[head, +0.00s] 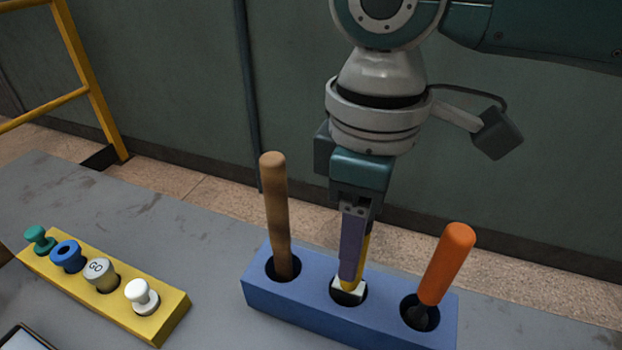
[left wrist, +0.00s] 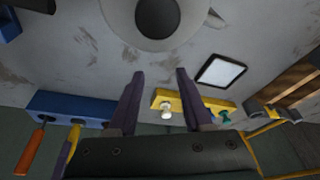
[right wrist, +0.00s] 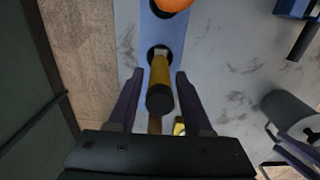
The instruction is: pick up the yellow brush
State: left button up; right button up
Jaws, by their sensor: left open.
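The yellow brush (right wrist: 159,78) stands upright in the middle hole of a blue rack (head: 282,297). Its yellow handle has a dark end, and its white lower part shows at the hole in the head view (head: 347,293). My right gripper (right wrist: 157,78) points down over it, with one finger on each side of the handle and a narrow gap showing to each finger. In the head view my right gripper (head: 352,255) hides most of the handle. My left gripper (left wrist: 155,75) is open and empty above the table, away from the brush; the head view does not show it.
In the blue rack, a brown wooden handle (head: 275,215) stands left of the brush and an orange-handled tool (head: 446,265) leans at right. A yellow block (head: 172,314) with several knobs lies at left. A yellow rail (head: 85,60) stands beyond the table.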

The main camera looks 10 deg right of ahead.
grip_shut()
dwell(1.1)
